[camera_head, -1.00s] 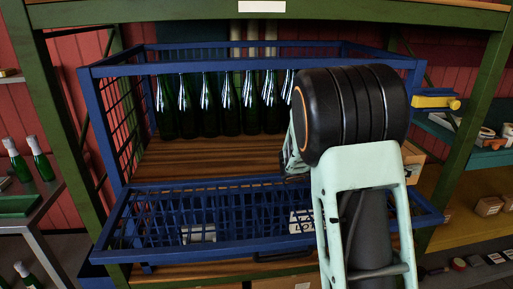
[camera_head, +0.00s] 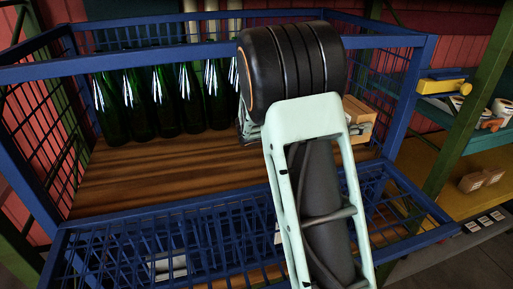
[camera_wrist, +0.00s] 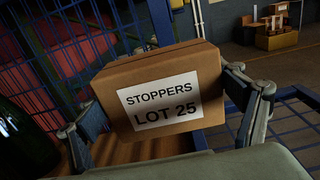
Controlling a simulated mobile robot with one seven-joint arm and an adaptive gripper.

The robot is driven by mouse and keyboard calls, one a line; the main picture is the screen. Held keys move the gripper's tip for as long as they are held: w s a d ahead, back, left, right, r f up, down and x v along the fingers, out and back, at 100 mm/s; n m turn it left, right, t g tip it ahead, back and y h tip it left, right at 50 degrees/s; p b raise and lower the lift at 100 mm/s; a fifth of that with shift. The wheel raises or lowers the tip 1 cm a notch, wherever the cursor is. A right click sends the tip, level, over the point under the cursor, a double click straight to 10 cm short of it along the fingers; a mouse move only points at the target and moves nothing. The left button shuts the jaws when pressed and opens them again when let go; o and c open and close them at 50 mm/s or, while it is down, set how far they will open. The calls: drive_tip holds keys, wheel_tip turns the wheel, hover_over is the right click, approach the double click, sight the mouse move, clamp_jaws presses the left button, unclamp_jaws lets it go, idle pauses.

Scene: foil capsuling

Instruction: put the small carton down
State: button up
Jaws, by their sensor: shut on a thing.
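The small carton (camera_wrist: 165,72) is brown cardboard with a white label reading "STOPPERS LOT 25". It fills the middle of the wrist view, slightly tilted there. My gripper (camera_wrist: 172,108) is shut on it, one finger at each side. In the head view, part of the carton (camera_head: 358,112) shows to the right of my wrist, inside the blue crate (camera_head: 150,62) near its right wall. My wrist hides the rest. I cannot tell whether its underside touches the crate's wooden floor (camera_head: 150,180).
Several green bottles (camera_head: 165,100) stand in a row at the back of the crate, left of my wrist. The wooden floor in front of them is bare. The crate's front mesh panel (camera_head: 110,250) is folded down. A shelf with a yellow tool (camera_head: 442,87) stands to the right.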

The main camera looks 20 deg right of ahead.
drive_tip(key=w+a+f, duration=0.2)
drive_tip(key=a, duration=0.1)
drive_tip(key=w+a+f+p, duration=0.1)
drive_tip(key=w+a+f, duration=0.1)
drive_tip(key=a+f, duration=0.1)
drive_tip(key=w+a+f+p, duration=0.1)
drive_tip(key=w+a+f, duration=0.2)
drive_tip(key=shift+a+f, duration=0.1)
drive_tip(key=shift+a, duration=0.15)
drive_tip(key=shift+w+a+f, duration=0.3)
drive_tip(key=shift+a+f, duration=0.05)
drive_tip(key=shift+f, duration=1.75)
drive_tip(key=shift+f, duration=0.2)
drive_tip(key=o, duration=1.2)
